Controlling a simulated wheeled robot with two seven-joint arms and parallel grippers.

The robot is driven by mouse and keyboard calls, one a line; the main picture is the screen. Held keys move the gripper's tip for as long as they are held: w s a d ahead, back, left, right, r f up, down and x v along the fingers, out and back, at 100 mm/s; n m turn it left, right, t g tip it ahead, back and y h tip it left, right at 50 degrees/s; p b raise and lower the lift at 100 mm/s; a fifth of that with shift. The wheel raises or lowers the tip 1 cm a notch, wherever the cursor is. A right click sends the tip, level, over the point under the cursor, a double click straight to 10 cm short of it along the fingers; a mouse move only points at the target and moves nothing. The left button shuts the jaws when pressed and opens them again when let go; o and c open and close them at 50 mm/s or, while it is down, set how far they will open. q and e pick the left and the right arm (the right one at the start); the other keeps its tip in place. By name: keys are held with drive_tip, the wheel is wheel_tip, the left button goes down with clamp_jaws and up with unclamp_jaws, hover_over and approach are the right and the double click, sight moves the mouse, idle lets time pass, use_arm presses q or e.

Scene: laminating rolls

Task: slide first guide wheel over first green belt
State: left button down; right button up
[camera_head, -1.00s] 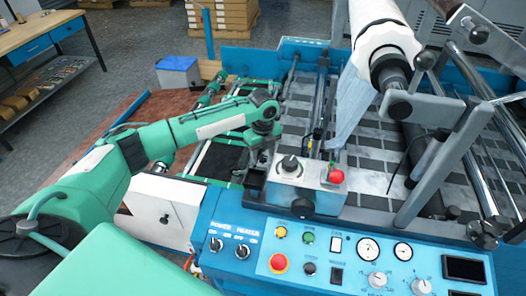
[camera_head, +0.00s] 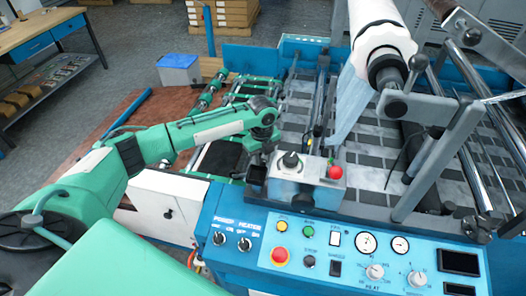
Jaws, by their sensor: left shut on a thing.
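My left arm reaches in from the left. Its gripper (camera_head: 262,150) points down behind the small grey control box, beside the green belts. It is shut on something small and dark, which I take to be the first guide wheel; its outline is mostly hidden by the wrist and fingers. The green belts (camera_head: 205,158) run as thin strips along the left side of the machine bed, partly behind my forearm. I cannot tell whether the wheel touches a belt. My right gripper is not in view.
A grey control box (camera_head: 290,180) with a red button stands close right of my gripper. The blue control panel (camera_head: 345,245) fills the front. A white film roll (camera_head: 385,35) hangs above the bed at right. A grey-and-blue bin (camera_head: 180,70) stands behind my arm.

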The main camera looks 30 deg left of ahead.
use_arm(q)
drive_tip(key=shift+s+d, duration=0.3)
drive_tip(key=shift+s, duration=0.45)
drive_tip(key=shift+w, duration=0.15)
drive_tip(key=shift+a, duration=0.1)
drive_tip(key=c, duration=1.1)
unclamp_jaws()
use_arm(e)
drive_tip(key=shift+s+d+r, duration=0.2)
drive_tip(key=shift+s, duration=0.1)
use_arm(q)
drive_tip(key=shift+r, duration=0.3)
wheel_tip(320, 180, up, 13)
drive_tip(key=b, duration=0.4)
drive_tip(key=shift+r, duration=0.1)
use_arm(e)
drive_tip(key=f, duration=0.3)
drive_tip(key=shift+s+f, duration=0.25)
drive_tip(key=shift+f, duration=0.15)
